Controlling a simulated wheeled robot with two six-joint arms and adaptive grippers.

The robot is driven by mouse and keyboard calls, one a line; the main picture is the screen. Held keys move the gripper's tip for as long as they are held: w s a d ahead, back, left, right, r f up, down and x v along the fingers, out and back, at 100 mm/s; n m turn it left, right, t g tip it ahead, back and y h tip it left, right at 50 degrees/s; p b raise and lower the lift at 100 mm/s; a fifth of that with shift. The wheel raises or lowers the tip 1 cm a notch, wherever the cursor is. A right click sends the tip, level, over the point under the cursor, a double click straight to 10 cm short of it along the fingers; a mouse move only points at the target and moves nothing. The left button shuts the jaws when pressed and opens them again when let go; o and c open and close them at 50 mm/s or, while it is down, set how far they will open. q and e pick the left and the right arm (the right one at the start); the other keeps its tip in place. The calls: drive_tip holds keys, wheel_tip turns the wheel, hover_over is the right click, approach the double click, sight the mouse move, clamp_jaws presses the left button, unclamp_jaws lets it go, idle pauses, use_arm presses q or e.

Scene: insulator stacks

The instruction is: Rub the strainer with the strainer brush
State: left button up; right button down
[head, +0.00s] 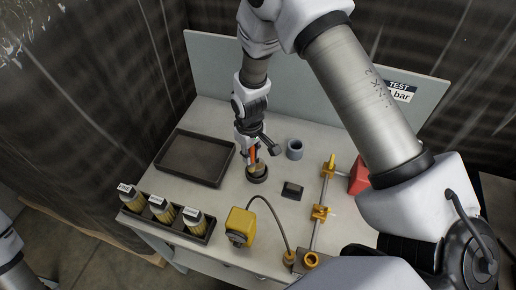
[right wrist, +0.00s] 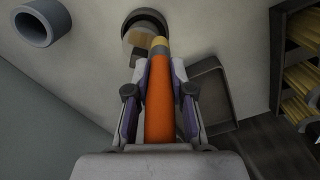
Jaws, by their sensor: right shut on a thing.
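My right gripper (head: 251,146) is shut on the orange handle of the strainer brush (right wrist: 160,110), which points down toward the table. The brush end has a yellow and grey band in the right wrist view. It is at a dark round cup (head: 258,179) with a tan piece inside; the cup also shows in the right wrist view (right wrist: 128,28). The tan piece may be the strainer, but it is partly hidden by the brush. I cannot tell whether the brush touches it. My left gripper is out of the picture; only part of an arm shows at the left edge.
An empty dark tray (head: 181,181) lies left of the cup. A rack (head: 160,228) of labelled yellow-brown items is at front left.

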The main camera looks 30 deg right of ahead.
drive_tip(key=shift+a, duration=0.4)
drive_tip(key=shift+d+r, duration=0.1)
drive_tip(key=shift+r, duration=0.15)
wheel_tip(320, 180, up, 6)
drive_tip(key=p, duration=0.4)
drive_tip(key=shift+f+p, duration=0.25)
drive_tip(key=shift+p, duration=0.1)
wheel_tip(320, 180, up, 3)
drive_tip(key=p, duration=0.2)
drive_tip(key=shift+r+p, duration=0.1)
drive_tip(key=shift+p, duration=0.2)
